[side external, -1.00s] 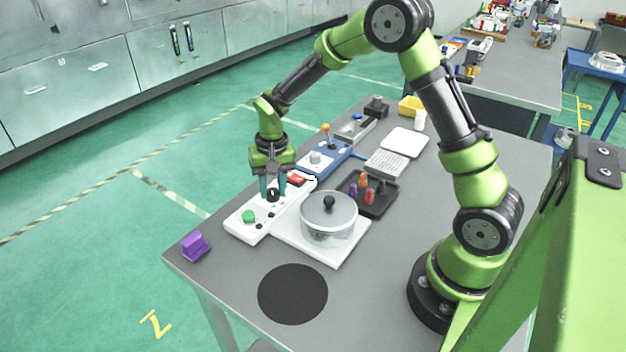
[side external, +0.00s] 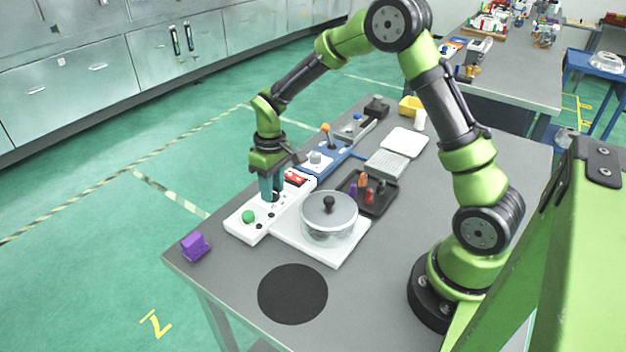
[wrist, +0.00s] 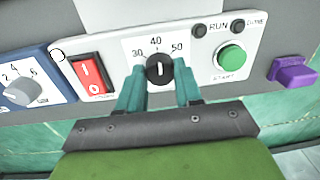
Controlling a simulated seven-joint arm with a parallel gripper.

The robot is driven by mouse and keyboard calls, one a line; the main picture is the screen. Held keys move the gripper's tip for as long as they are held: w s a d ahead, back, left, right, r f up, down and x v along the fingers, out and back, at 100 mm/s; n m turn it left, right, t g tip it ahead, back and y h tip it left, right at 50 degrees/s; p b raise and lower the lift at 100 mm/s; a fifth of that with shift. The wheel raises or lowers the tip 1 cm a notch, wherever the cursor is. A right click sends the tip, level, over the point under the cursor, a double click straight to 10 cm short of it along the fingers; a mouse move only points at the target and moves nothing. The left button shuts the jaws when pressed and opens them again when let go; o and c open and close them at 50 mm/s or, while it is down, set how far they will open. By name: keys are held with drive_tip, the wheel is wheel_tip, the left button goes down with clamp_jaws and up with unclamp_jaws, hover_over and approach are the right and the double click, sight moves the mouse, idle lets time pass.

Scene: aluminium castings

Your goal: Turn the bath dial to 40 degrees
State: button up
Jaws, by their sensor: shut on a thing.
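The bath dial (wrist: 159,70) is a small round black knob with a white pointer line, on a white control panel (wrist: 130,48). The panel is marked 30, 40 and 50 above the dial. In the wrist view the pointer line stands about upright, toward the 40 mark (wrist: 155,42). My gripper (wrist: 161,76) is shut on the dial, with a teal finger on each side of it. In the side external view my gripper (side external: 271,198) reaches down to the panel (side external: 245,222) and the fingers mostly hide the dial.
A red rocker switch (wrist: 89,75) lies left of the dial, and a green start button (wrist: 231,58) right of it. The run lamp (wrist: 200,31) and done lamp (wrist: 238,27) look dark. A lidded glass pot (side external: 329,222) stands beside the panel. A purple block (side external: 194,246) sits near the table edge.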

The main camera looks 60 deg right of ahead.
sight(274, 188)
drive_tip(key=shift+r+n, duration=0.1)
drive_tip(key=shift+n, duration=0.2)
drive_tip(key=o, duration=1)
drive_tip(key=shift+o, duration=0.2)
wheel_tip(274, 188, up, 17)
drive_tip(key=d, duration=0.1)
drive_tip(key=shift+w, duration=0.1)
drive_tip(key=s+a+r+m+t, duration=0.2)
drive_tip(key=s+t, duration=0.1)
drive_tip(key=s, duration=0.7)
drive_tip(key=s+a+r+m+t+y, duration=0.1)
drive_tip(key=s+a+m+t, duration=0.2)
drive_tip(key=s, duration=0.7)
drive_tip(key=shift+s+a+r+t, duration=0.25)
drive_tip(key=shift+s+r+t, duration=0.1)
drive_tip(key=shift+t, duration=0.25)
